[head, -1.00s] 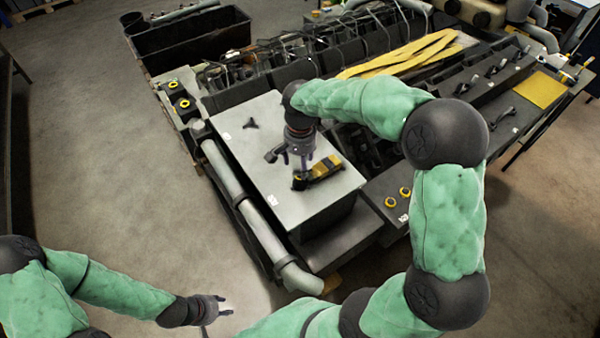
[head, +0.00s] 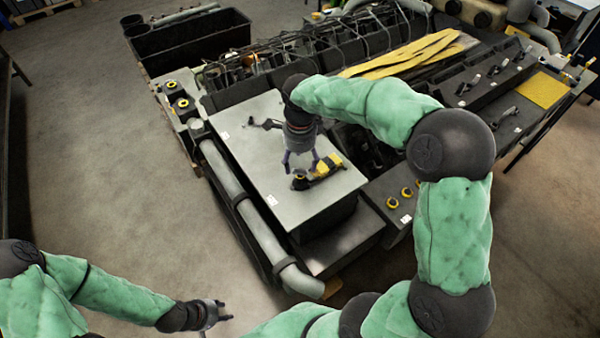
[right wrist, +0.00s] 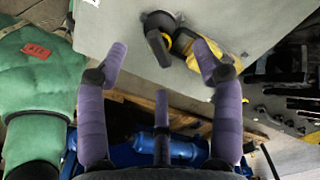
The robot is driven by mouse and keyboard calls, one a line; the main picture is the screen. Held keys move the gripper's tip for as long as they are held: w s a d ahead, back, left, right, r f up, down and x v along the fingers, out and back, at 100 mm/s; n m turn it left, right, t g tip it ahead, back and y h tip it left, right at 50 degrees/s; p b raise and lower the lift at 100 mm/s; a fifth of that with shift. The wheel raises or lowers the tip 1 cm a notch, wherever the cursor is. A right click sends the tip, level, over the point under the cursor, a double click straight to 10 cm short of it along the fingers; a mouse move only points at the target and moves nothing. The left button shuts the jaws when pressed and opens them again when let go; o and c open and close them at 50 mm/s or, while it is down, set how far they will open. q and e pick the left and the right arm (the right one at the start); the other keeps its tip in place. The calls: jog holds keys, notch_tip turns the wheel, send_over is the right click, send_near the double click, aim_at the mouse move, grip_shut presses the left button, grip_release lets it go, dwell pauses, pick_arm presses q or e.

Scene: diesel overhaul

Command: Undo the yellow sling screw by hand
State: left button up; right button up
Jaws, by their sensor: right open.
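The yellow-and-black sling screw piece (head: 327,165) lies on the light grey top plate of the engine. In the right wrist view its upright black knob (right wrist: 158,48) has a yellow ring beside it, and a yellow part (right wrist: 207,66) extends to the right. My right gripper (head: 301,164) points down just above this piece. Its purple fingers (right wrist: 162,52) are spread to either side of the black knob, with no clear contact visible. My left gripper (head: 226,311) is low on the left over the floor, empty, with its fingertips apart.
The grey plate (head: 250,155) has free room to the left of my right gripper. A small black object (head: 250,121) lies at its far part. A large pipe (head: 225,180) runs along its left edge. Yellow slings (head: 405,55) lie behind, and yellow-ringed parts (head: 392,202) sit at right.

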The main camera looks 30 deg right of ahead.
aim_at(300, 170)
jog(key=shift+m, duration=0.6)
jog(key=shift+f+m+b, duration=0.25)
jog(key=shift+m+b, duration=0.15)
jog(key=shift+m, duration=0.1)
notch_tip(300, 170, down, 5)
jog(key=b, duration=0.3)
jog(key=shift+r, duration=0.2)
jog(key=shift+c, duration=0.3)
grip_shut()
